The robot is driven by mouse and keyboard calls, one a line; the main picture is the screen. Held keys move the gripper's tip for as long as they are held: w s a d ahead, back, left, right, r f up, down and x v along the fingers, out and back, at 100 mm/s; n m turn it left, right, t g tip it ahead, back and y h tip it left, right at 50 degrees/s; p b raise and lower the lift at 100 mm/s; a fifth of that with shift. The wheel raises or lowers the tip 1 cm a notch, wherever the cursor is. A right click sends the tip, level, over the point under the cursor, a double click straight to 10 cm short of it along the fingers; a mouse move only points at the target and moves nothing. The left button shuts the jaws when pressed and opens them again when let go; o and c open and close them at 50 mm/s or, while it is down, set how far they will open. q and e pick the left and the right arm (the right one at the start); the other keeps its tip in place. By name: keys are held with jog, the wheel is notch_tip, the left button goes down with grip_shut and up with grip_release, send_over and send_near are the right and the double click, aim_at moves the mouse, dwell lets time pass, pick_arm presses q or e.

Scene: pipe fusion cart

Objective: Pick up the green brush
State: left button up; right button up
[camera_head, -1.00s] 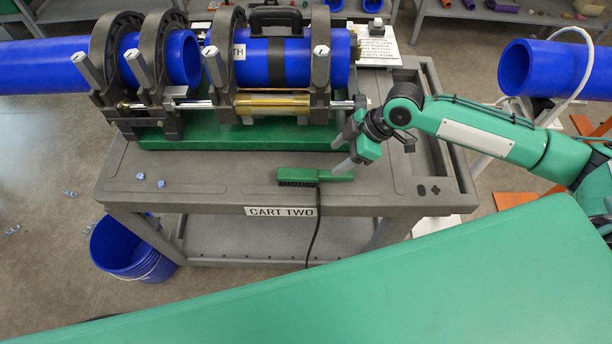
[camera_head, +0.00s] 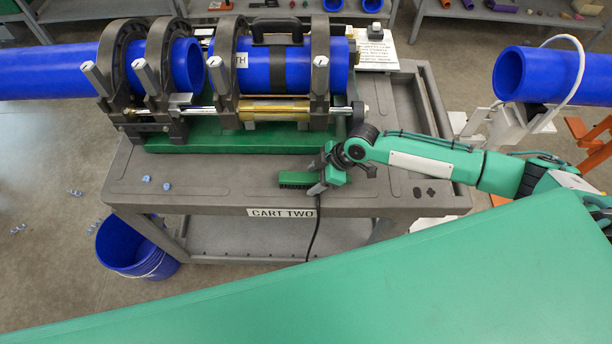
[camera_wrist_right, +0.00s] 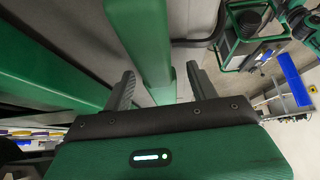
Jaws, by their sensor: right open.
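The green brush (camera_head: 296,178) lies on the cart's grey top near its front edge, its dark bristles showing at the left end. My right gripper (camera_head: 317,177) is open over the brush's right part and hides its handle end in the head view. In the right wrist view a green bar, which looks like the brush handle (camera_wrist_right: 143,40), runs between the two open fingers (camera_wrist_right: 162,85). I cannot tell whether either finger touches it. My left gripper is not in view.
The grey cart (camera_head: 225,185) carries a pipe clamp machine with blue pipes (camera_head: 265,65) behind the brush. A dark cable hangs over the cart's front edge. A blue bucket (camera_head: 130,250) stands below left. Small blue bits lie on the cart's left, where the top is mostly clear.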

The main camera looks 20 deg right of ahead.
aim_at(312, 177)
jog(key=shift+x, duration=0.9)
jog(key=c, duration=1.1)
jog(key=shift+r, duration=0.15)
notch_tip(312, 177, up, 20)
jog(key=b, duration=0.4)
